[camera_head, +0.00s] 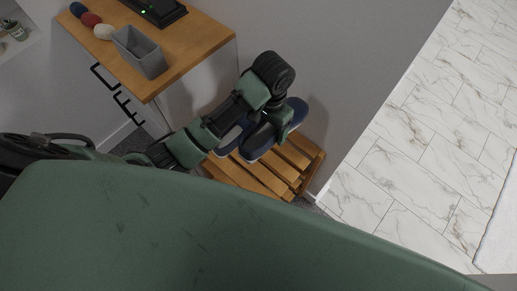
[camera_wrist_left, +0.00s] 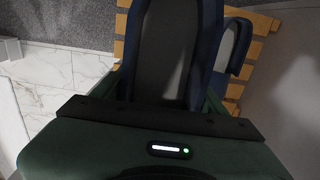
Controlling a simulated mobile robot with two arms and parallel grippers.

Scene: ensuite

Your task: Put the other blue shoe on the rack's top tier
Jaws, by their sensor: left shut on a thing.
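My left gripper (camera_head: 265,129) is shut on a dark blue shoe (camera_head: 296,112), seen in the head view over the wooden rack (camera_head: 307,160). In the left wrist view the held shoe (camera_wrist_left: 207,35) is large and close, with its dark grey inside facing the camera. Another blue shoe (camera_head: 231,137) is beside it on the left, partly hidden by my arm; it also shows in the left wrist view (camera_wrist_left: 235,48) at the right, over the rack's slats (camera_wrist_left: 264,24). I cannot tell whether the held shoe touches the rack. My right gripper is not in view.
A wooden-topped cabinet (camera_head: 196,40) with a grey bin (camera_head: 139,52) and rolled items (camera_head: 91,19) stands at the back left. A grey wall (camera_head: 345,80) is behind the rack. Marble tile floor (camera_head: 430,140) lies clear at the right.

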